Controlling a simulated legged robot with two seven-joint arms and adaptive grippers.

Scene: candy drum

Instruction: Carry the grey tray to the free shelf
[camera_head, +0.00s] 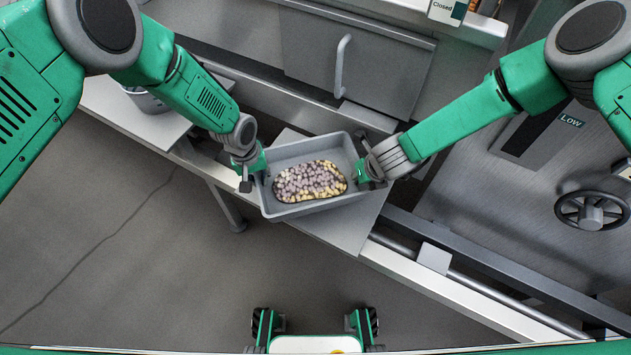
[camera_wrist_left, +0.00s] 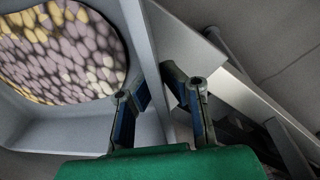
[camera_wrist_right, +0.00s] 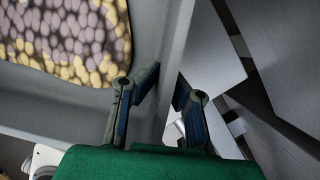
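The grey tray (camera_head: 318,205) is in the middle of the head view, holding an oval patch of purple and yellow candies (camera_head: 310,181). My left gripper (camera_head: 256,176) is at the tray's left wall. In the left wrist view its two fingers (camera_wrist_left: 158,82) close on that wall from inside and outside. My right gripper (camera_head: 366,176) is at the right wall, and in the right wrist view its fingers (camera_wrist_right: 167,82) close on the wall the same way. The tray looks about level, over or on a grey shelf plate (camera_head: 350,225); I cannot tell whether it touches the plate.
A grey container (camera_head: 146,101) stands on a pale surface (camera_head: 112,112) at the left. A panel with a curved handle (camera_head: 341,65) is behind the tray. A handwheel (camera_head: 591,211) and a "Low" sign (camera_head: 570,121) are at the right. The floor (camera_head: 110,260) at lower left is clear.

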